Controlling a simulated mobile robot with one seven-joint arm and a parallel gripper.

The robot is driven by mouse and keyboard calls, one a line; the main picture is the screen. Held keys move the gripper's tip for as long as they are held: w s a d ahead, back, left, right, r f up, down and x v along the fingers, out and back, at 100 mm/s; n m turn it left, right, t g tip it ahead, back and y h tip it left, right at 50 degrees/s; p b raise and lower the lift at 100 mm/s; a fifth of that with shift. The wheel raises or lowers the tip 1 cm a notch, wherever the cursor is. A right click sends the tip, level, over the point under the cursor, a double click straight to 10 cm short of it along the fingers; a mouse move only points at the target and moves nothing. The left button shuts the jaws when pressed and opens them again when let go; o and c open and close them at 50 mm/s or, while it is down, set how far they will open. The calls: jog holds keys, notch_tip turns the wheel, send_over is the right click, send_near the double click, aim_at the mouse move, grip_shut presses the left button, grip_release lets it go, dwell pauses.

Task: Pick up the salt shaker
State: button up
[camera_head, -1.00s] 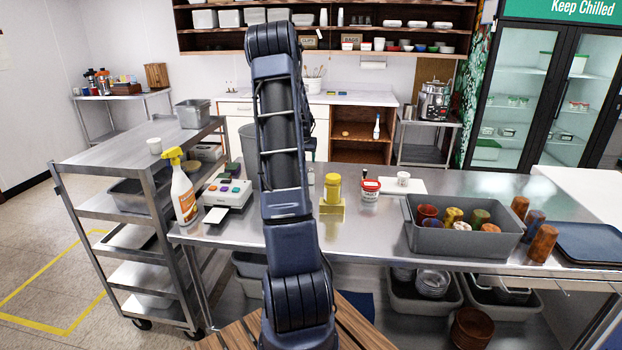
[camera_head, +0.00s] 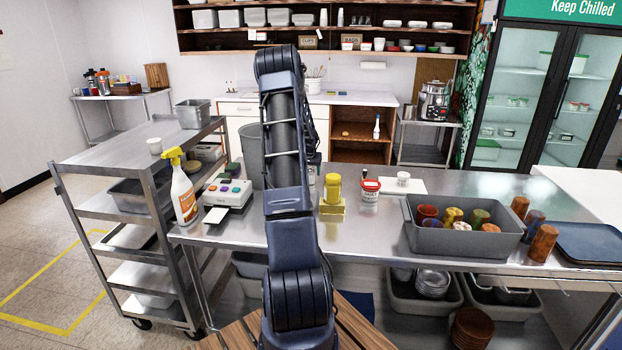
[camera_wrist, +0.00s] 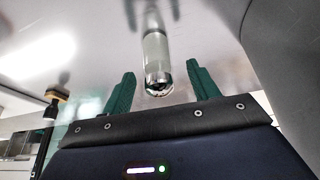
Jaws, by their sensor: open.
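The salt shaker (camera_wrist: 157,52) shows in the wrist view as a clear glass body with a shiny metal cap, its cap end toward my gripper. My gripper (camera_wrist: 161,72) is open, with one green finger on each side of the shaker's cap end. I see gaps between both fingers and the shaker, and no contact. In the head view my arm covers most of the spot behind it, so the gripper's fingers are hidden there and I cannot make out the shaker clearly.
On the steel table (camera_head: 365,235) stand a yellow container (camera_head: 332,190), a red-lidded tub (camera_head: 370,191), a label device (camera_head: 228,191), a spray bottle (camera_head: 182,190) and a grey bin (camera_head: 462,241) of cups. Several loose cups stand right of the bin.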

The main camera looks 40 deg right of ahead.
jog(key=x, duration=0.3)
jog(key=shift+d+f, duration=0.1)
jog(key=shift+f, duration=0.1)
jog(key=shift+c, duration=0.4)
jog(key=c, duration=1)
